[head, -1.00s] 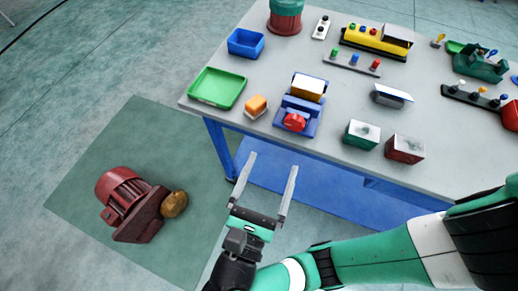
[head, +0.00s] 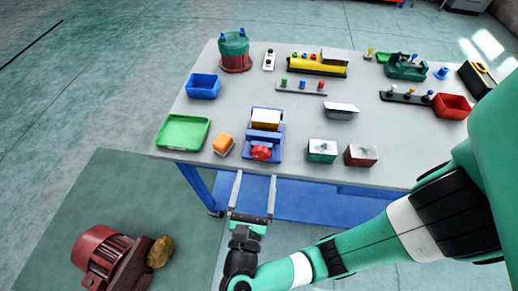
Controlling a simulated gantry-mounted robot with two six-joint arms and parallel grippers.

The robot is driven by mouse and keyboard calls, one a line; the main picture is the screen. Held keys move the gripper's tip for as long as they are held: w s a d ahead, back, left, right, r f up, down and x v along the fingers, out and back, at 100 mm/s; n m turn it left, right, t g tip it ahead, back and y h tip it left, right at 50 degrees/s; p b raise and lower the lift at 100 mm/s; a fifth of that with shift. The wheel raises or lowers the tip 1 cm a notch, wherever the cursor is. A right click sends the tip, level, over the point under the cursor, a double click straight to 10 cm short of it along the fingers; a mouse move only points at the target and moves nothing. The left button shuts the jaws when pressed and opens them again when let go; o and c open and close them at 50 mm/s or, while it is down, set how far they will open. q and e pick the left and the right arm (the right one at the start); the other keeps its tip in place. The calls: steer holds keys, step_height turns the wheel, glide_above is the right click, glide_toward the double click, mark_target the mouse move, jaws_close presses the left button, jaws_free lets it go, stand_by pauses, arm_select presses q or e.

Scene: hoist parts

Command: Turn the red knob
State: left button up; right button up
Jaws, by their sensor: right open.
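The red knob (head: 261,153) is on the front of a blue device (head: 276,145) with an orange and white top, near the table's front edge. My right gripper (head: 255,178) is open and empty. Its two fingers point toward the table edge, just in front of and below the knob in the picture, apart from it. My left gripper is not in view.
A red motor (head: 103,255) lies on the floor mat at left.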

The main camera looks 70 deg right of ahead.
mark_target(260, 156)
steer(key=d, duration=0.3)
steer(key=d+b, duration=0.1)
steer(key=d, duration=0.1)
steer(key=shift+w, duration=0.3)
steer(key=shift+w+d, duration=0.1)
steer(key=shift+d, duration=0.45)
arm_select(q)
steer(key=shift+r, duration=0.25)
arm_select(e)
steer(key=c, duration=1.4)
steer(key=shift+o, duration=0.2)
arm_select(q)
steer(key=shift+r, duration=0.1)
arm_select(e)
steer(key=shift+n, duration=0.3)
